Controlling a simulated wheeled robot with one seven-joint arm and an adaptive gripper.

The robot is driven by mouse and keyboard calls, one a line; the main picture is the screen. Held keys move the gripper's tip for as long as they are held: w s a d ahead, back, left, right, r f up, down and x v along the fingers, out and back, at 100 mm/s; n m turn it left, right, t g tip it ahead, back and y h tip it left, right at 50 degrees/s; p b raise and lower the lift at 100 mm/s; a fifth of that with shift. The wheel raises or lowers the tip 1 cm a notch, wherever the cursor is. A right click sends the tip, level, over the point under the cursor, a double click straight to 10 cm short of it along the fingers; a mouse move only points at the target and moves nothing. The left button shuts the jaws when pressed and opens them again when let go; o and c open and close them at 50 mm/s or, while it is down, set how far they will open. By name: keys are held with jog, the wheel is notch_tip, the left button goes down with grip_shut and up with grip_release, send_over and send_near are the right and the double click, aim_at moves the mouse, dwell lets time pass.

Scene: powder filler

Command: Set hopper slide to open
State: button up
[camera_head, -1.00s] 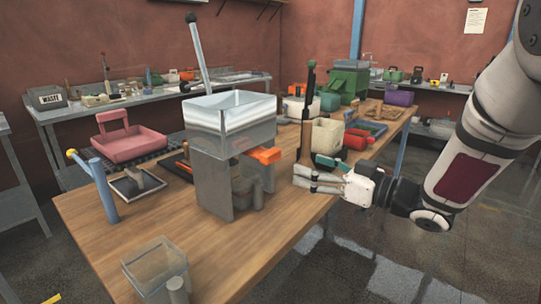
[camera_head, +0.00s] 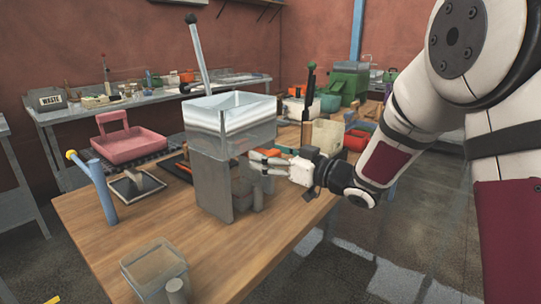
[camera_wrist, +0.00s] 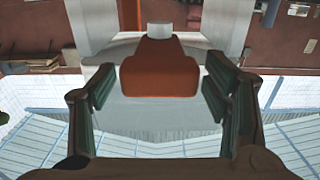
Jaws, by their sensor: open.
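The powder filler (camera_head: 212,178) stands on the wooden bench with a clear, open-topped hopper (camera_head: 235,118) on a grey body. Its orange slide handle (camera_head: 257,168) sticks out from the right side, mostly hidden by my gripper in the head view. In the wrist view the orange handle (camera_wrist: 159,68) lies centred between the fingers, with a pale knob behind it. My gripper (camera_head: 262,164) is open, its fingers on either side of the handle. In the wrist view the fingers (camera_wrist: 160,92) show gaps to the handle on both sides.
A clear box (camera_head: 155,265) stands at the bench's front edge. A blue post (camera_head: 100,190) and a pink tray scale (camera_head: 130,145) stand left of the filler. A cream bin (camera_head: 326,134) and a red box (camera_head: 356,140) are behind my gripper.

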grip_shut()
jog(key=v, duration=0.3)
jog(key=shift+s+d+p, duration=0.15)
jog(key=shift+d+p, duration=0.15)
jog(key=shift+s+d, duration=0.25)
jog(key=shift+s, duration=0.05)
grip_release()
jog(key=shift+d, duration=0.1)
jog(key=v, duration=1.2)
